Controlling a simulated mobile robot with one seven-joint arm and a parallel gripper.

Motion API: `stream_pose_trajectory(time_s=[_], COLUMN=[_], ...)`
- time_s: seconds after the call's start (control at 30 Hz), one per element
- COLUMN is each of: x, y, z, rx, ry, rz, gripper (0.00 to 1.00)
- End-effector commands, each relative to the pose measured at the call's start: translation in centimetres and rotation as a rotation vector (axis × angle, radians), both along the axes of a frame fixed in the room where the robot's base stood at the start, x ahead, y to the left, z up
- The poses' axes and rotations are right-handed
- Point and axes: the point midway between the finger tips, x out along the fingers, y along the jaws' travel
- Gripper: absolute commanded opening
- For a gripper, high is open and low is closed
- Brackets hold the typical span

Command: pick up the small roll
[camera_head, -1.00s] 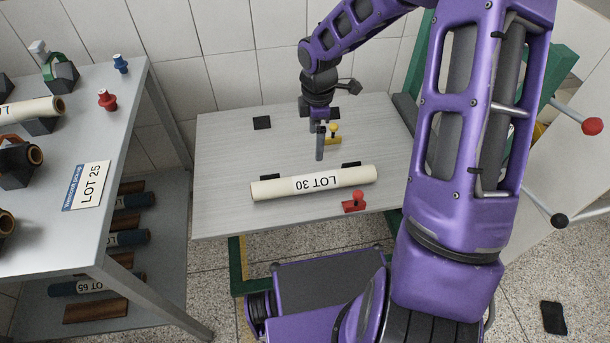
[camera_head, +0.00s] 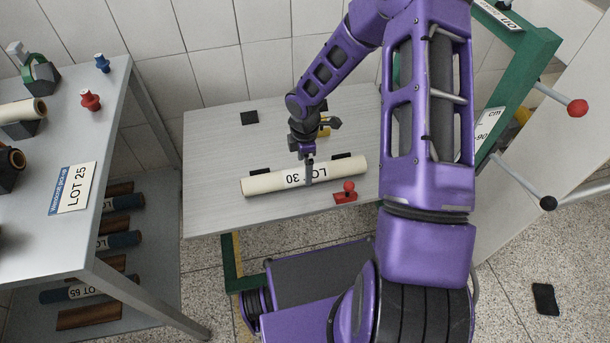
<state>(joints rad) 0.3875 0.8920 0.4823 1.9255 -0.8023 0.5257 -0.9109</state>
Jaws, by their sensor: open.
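A cream paper roll (camera_head: 342,171) with a white LOT 30 label lies on the grey table, roughly left to right. My gripper (camera_head: 308,172) points down at the middle of the roll, with a finger in front of the label and hiding part of it. The jaws are open. I cannot tell whether the fingers touch the roll or how far they reach down around it.
A red knobbed piece (camera_head: 345,192) sits just in front of the roll's right half. Black pads lie on the table (camera_head: 210,205). A shelf unit (camera_head: 105,225) with rolls stands left; a green frame (camera_head: 530,45) stands right.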

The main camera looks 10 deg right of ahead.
Motion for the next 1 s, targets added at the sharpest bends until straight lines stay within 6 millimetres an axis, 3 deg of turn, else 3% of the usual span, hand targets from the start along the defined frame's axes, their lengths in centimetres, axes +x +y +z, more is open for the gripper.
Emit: stream_pose_trajectory(time_s=[0.23, 0.53, 1.0], x=[0.4, 0.4, 0.4], y=[-0.2, -0.3, -0.2], z=[-3.7, -4.1, -4.1], rx=[0.000, -0.001, 0.000], ry=[0.002, 0.000, 0.001], rz=[0.000, 0.001, 0.000], gripper=[1.00, 1.00, 0.17])
